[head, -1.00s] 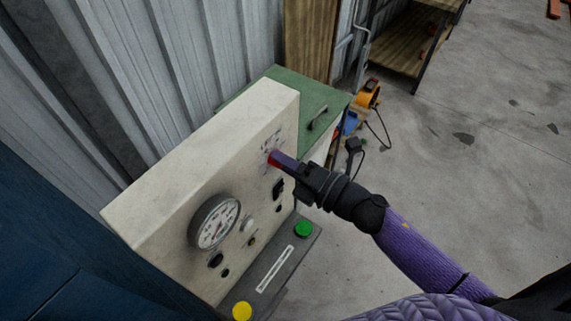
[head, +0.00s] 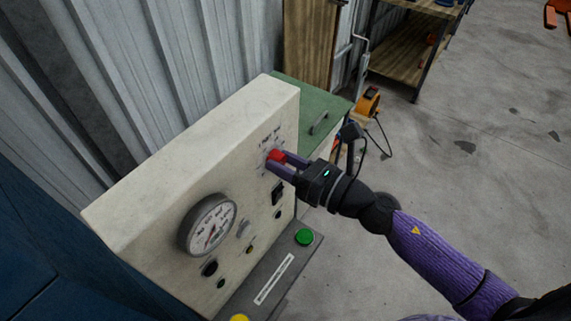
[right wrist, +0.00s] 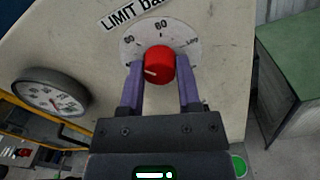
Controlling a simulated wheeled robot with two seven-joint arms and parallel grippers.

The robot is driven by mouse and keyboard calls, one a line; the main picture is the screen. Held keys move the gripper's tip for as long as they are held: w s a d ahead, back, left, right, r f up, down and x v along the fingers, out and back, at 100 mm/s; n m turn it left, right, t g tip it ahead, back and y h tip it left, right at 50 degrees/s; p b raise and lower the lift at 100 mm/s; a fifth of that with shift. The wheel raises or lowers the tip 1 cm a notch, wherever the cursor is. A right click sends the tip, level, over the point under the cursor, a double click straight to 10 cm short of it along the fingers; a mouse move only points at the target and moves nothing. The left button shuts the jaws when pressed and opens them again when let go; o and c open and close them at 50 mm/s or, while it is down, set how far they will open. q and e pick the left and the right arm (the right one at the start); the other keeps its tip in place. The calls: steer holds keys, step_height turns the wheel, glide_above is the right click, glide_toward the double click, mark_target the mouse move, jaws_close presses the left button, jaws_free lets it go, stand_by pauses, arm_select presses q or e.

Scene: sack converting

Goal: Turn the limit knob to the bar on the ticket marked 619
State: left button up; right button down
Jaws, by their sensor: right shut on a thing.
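The limit knob (right wrist: 159,64) is red and round, on a pale dial plate with printed numbers, under a label reading "LIMIT bar" (right wrist: 133,12) in the right wrist view. Its white pointer line points to the lower left of that view. My right gripper (right wrist: 161,82) is shut on the knob, one purple finger on each side. In the head view the red knob (head: 277,155) shows between the fingertips of my right gripper (head: 279,160), on the cream panel (head: 170,165). No ticket marked 619 can be made out. My left gripper is out of view.
A round gauge (head: 208,224) sticks out of the panel. A black switch (head: 278,193) sits just below the knob. A green button (head: 304,237) and a yellow button (head: 239,318) are on the ledge in front. A green-topped cabinet (head: 318,100) stands behind the panel.

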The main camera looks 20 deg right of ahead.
steer(key=shift+n+b, duration=0.3)
steer(key=shift+n, duration=1.3)
steer(key=shift+c, duration=1.5)
jaws_free()
steer(key=b+v, duration=0.5)
steer(key=v, duration=0.5)
